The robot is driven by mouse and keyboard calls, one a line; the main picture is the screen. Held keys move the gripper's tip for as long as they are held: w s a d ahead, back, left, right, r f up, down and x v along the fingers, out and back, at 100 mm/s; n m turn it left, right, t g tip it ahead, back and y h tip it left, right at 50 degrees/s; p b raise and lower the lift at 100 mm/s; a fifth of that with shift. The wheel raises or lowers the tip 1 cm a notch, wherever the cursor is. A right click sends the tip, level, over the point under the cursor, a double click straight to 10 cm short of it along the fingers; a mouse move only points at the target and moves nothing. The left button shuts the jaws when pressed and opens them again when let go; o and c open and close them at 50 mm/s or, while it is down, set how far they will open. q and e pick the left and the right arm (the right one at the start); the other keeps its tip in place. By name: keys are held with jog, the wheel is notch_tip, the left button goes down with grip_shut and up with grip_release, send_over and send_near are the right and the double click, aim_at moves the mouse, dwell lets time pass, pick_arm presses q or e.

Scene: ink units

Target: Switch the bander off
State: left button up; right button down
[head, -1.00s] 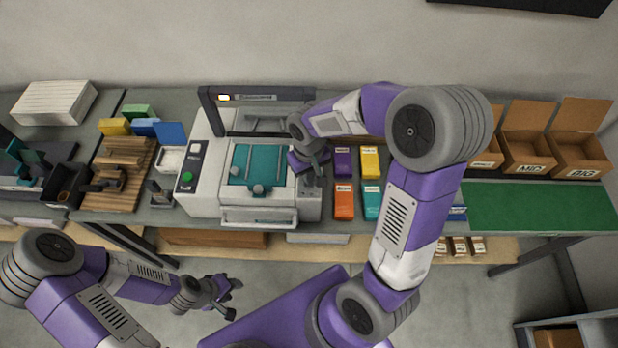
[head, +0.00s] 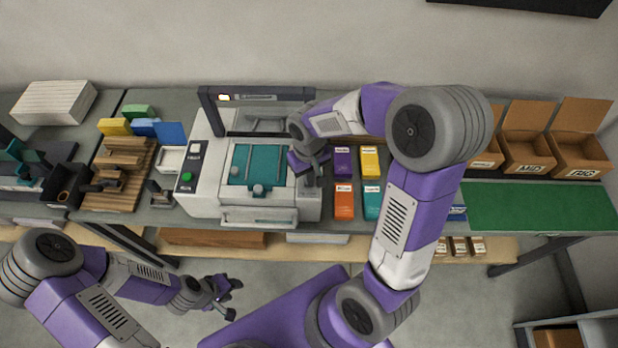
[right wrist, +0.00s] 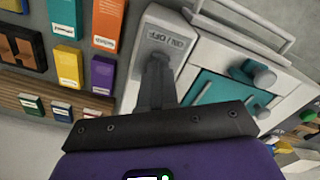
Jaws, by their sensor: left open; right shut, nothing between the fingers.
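The bander (head: 208,198) is the pale machine with a dark arch (head: 262,97) and a teal plate (head: 245,160), standing on the bench. My right gripper (head: 313,178) is at the machine's right side. In the right wrist view its shut, empty fingers (right wrist: 158,60) point at a pale panel marked ON / OFF (right wrist: 168,38). The fingertips hide the switch, so contact and its position cannot be told. My left gripper (head: 232,298) is open and empty, low in front of the bench.
Orange (head: 344,201), purple, yellow and teal packs lie just right of the bander. A green mat (head: 540,207) and open cardboard boxes (head: 526,152) are further right. Wooden pieces (head: 122,160) and a paper stack (head: 54,103) are left.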

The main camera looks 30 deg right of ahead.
jog(key=shift+f, duration=0.1)
jog(key=shift+f+b, duration=1)
jog(key=shift+f, duration=0.25)
jog(key=shift+s, duration=0.25)
jog(key=shift+r, duration=0.2)
jog(key=r+p, duration=0.1)
jog(key=r, duration=0.1)
jog(key=r+p, duration=0.4)
jog(key=shift+w+r, duration=0.25)
jog(key=shift+r, duration=0.05)
